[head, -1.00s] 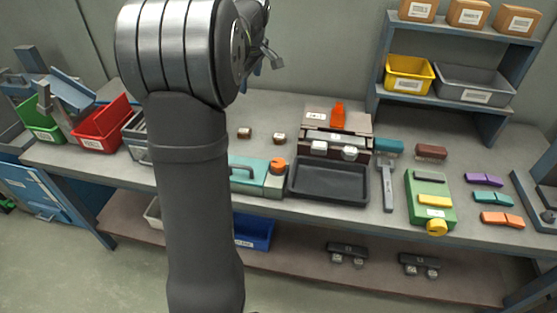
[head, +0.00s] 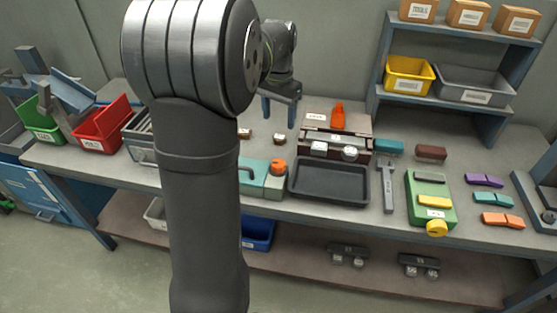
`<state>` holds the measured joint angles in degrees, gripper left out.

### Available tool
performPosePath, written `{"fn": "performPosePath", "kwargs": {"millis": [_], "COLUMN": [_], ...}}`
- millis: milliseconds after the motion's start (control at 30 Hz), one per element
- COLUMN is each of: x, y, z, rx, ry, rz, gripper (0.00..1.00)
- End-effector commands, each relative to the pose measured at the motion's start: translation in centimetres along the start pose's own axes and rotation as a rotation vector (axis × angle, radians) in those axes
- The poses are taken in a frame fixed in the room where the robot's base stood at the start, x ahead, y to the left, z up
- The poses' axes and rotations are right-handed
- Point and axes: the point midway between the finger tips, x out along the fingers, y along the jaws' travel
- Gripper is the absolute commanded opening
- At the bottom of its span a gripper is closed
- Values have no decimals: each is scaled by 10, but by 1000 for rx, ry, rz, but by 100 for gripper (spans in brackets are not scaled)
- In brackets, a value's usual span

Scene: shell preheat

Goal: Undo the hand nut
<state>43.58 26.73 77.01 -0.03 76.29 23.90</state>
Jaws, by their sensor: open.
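I cannot tell for sure which part is the hand nut. An orange round knob (head: 278,166) sits on the right part of a teal fixture (head: 252,178) with a dark handle. A yellow round knob (head: 437,228) is at the front end of a green block (head: 421,187). My gripper (head: 279,118) is open and empty, fingers pointing down, above the back of the bench. In the picture it is above the orange knob and left of the brown unit (head: 365,130). My arm hides the left part of the teal fixture.
An orange bottle (head: 338,117) stands on the brown unit, with a black tray (head: 328,180) in front. A grey tool (head: 387,185) lies right of the tray. Red (head: 101,126) and green (head: 40,120) bins stand left.

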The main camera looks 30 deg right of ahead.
Motion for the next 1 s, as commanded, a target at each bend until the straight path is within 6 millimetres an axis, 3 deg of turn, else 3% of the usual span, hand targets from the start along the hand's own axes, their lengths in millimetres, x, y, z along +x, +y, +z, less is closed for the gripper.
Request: {"fn": "performPosePath", "kwargs": {"millis": [167,700,1000], "x": [21,136,170], "y": [0,0,0], "z": [1,1,0], "rx": [3,1,1], "ry": [-4,-4,-1], "rz": [2,1,0], "gripper": [62,62,62]}}
